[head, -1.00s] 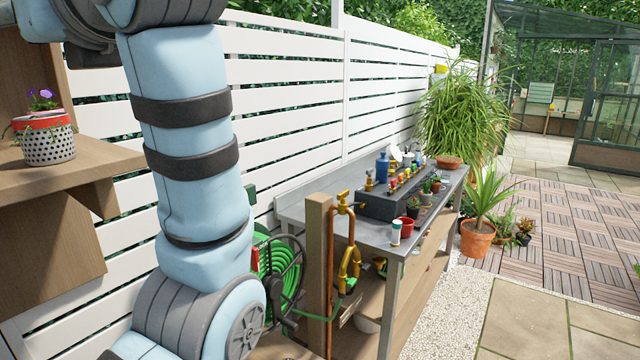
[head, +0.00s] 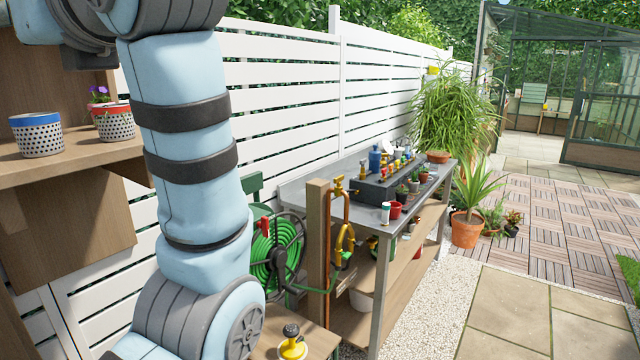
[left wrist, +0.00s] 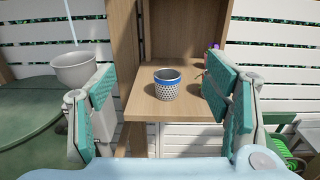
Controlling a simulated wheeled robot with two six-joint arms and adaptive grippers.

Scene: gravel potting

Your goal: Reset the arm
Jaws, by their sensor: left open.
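My left arm fills the left of the head view, but its gripper is outside that view. In the left wrist view my left gripper (left wrist: 160,110) is open and empty, with its teal pads wide apart. Beyond the pads, a white perforated pot with a blue rim (left wrist: 167,85) stands upright on a wooden shelf (left wrist: 145,106). The head view also shows the blue-rimmed pot (head: 38,136). Beside it on the shelf is a perforated pot with a red rim (head: 114,124) and purple flowers, partly hidden by my arm. My right gripper is in neither view.
A grey-topped workbench (head: 290,190) holds taps and small pots. A green hose reel (head: 270,255) and a wooden post (head: 318,250) stand before it. A yellow, black-topped object (head: 292,343) sits low in front. In the left wrist view a pale bowl (left wrist: 82,70) is at left.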

